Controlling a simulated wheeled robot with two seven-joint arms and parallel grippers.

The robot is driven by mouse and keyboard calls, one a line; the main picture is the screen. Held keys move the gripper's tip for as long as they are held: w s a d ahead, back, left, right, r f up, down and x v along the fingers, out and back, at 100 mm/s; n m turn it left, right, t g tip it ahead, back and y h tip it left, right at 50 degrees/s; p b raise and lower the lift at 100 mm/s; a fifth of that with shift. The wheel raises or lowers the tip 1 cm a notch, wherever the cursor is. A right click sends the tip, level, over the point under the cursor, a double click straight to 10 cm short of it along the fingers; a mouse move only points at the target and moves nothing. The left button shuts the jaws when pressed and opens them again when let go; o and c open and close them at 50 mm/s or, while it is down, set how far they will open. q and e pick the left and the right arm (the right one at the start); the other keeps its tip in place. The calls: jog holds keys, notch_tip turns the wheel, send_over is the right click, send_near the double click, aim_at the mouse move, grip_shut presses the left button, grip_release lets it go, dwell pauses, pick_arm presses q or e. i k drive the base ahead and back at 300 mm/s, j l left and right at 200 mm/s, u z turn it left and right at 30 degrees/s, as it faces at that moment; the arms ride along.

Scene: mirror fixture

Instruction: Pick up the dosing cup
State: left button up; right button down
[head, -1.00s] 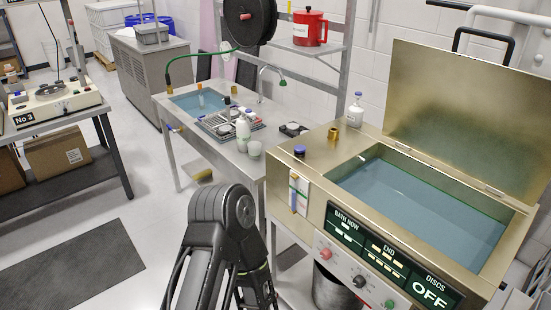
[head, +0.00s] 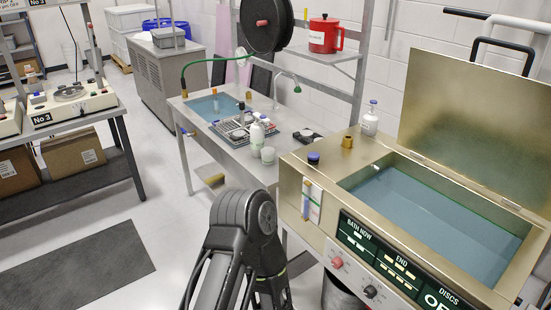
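A small pale cup (head: 267,156) stands upright on the steel sink bench, just in front of a white bottle (head: 257,136). It looks like the dosing cup, but it is small here and I cannot read any marking on it. No gripper is near it in the picture. A bent black link of my own arm shows at the bottom centre, in front of the bench. Neither of my grippers shows in the head view.
The sink bench (head: 226,146) holds a water basin, a rack (head: 236,128) and dark small items. The brass bath (head: 318,166) with its raised lid stands close on the right. A red jug (head: 324,35) sits on the shelf above. Floor at left is clear around a dark mat (head: 75,262).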

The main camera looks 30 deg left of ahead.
aim_at(268, 156)
jog(key=j+z, duration=0.45)
jog(key=i+j+z, duration=0.1)
jog(key=j+z, duration=0.2)
jog(key=z, duration=0.15)
jog(key=j+z, duration=0.1)
jog(key=j, duration=0.45)
jog(key=k+j+z, duration=0.1)
jog(key=j, duration=0.4)
jog(key=k+j, duration=0.1)
jog(key=j, duration=0.45)
jog(key=j+z, duration=0.15)
jog(key=j, duration=0.35)
jog(key=k+j+z, duration=0.1)
jog(key=j, duration=0.45)
jog(key=k+j, duration=0.1)
jog(key=j, duration=0.3)
jog(key=k+j, duration=0.1)
jog(key=j, duration=0.3)
